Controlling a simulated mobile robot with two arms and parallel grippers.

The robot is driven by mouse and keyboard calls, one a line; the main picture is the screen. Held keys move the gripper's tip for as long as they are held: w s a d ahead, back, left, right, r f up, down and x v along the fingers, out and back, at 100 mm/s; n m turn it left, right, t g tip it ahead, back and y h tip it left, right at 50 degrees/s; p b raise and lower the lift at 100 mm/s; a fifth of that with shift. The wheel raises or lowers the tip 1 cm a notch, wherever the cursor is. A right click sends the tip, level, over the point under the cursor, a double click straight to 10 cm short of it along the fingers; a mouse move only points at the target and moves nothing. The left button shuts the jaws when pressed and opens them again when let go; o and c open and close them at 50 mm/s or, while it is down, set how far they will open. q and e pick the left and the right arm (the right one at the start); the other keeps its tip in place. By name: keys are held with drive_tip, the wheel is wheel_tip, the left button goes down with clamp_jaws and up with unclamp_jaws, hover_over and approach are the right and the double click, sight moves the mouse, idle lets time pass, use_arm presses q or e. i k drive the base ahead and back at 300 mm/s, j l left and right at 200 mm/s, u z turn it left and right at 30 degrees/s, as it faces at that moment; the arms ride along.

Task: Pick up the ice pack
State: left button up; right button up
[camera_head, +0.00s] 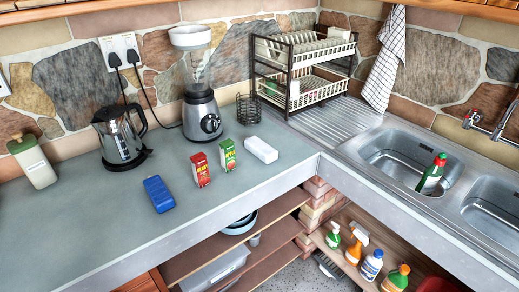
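A blue, rounded rectangular block (158,194), which looks like the ice pack, lies flat on the grey worktop (100,225) at the left, near its front edge. A white rectangular block (261,150) lies farther right, to the right of two small cartons; I cannot tell exactly what it is. Nothing covers the blue block and there is clear worktop around it. Neither of my grippers shows in the head view.
A red carton (200,169) and a green carton (228,155) stand upright right of the blue block. A kettle (119,137), a blender (200,110) and a white bottle (33,161) stand behind. A dish rack (300,75) and sink (410,157) are at right. Open shelves lie below.

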sight(265, 152)
drive_tip(key=l+u, duration=0.2)
drive_tip(key=u, duration=0.2)
drive_tip(key=i+l+u, duration=0.65)
drive_tip(key=k+j, duration=0.05)
drive_tip(key=k, duration=0.05)
